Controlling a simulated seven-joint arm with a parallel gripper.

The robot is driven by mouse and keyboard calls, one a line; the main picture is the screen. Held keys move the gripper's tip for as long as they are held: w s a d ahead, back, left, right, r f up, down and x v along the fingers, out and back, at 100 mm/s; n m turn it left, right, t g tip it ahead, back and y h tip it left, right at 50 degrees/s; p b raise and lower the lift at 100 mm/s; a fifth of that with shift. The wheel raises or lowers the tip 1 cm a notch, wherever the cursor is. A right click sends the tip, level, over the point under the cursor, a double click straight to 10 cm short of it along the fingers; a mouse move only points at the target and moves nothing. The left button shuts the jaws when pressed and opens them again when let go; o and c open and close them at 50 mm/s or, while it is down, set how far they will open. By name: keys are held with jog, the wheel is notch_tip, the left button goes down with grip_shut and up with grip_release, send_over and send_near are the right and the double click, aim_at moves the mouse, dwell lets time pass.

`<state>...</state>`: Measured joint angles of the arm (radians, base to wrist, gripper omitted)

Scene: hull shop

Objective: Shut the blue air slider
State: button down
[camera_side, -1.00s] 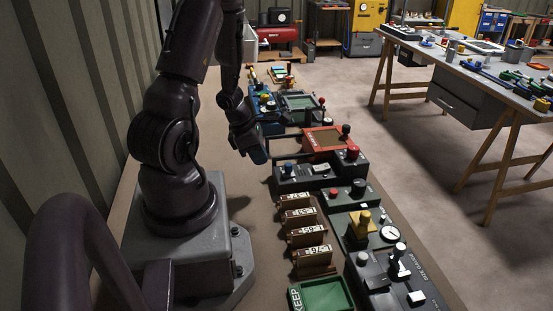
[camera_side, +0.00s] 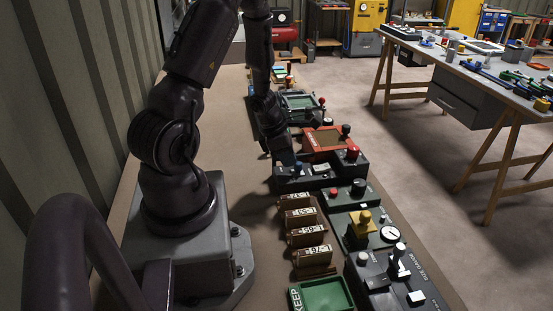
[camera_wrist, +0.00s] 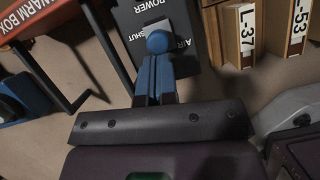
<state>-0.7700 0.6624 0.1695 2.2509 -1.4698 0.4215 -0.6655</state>
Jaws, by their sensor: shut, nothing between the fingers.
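The blue air slider's round knob (camera_wrist: 158,41) shows in the wrist view on a dark box (camera_wrist: 135,14) whose partly hidden lettering includes "POWER", "AIR" and "SHUT". My gripper (camera_wrist: 155,62) has its two blue fingers pressed together with nothing between them. The fingertips are right at the near side of the knob; I cannot tell whether they touch it. In the side view the dark box (camera_side: 318,184) lies in the row of devices, and my gripper (camera_side: 286,160) points down at its left end. The slider's slot is mostly hidden by the fingers and knob.
The red warm box (camera_side: 324,140) stands just behind the dark box, with a dark bar frame (camera_wrist: 55,85) beside it. Several numbered tan blocks (camera_side: 305,234) and a green tray (camera_side: 322,296) are nearer the camera. Bare bench lies left of the row.

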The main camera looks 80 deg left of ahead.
jog(key=shift+w, duration=0.6)
jog(key=s, duration=0.4)
jog(key=shift+s+a+r, duration=0.1)
jog(key=shift+s+a, duration=0.15)
jog(key=shift+a, duration=0.1)
jog(key=v, duration=1)
jog(key=shift+w, duration=0.15)
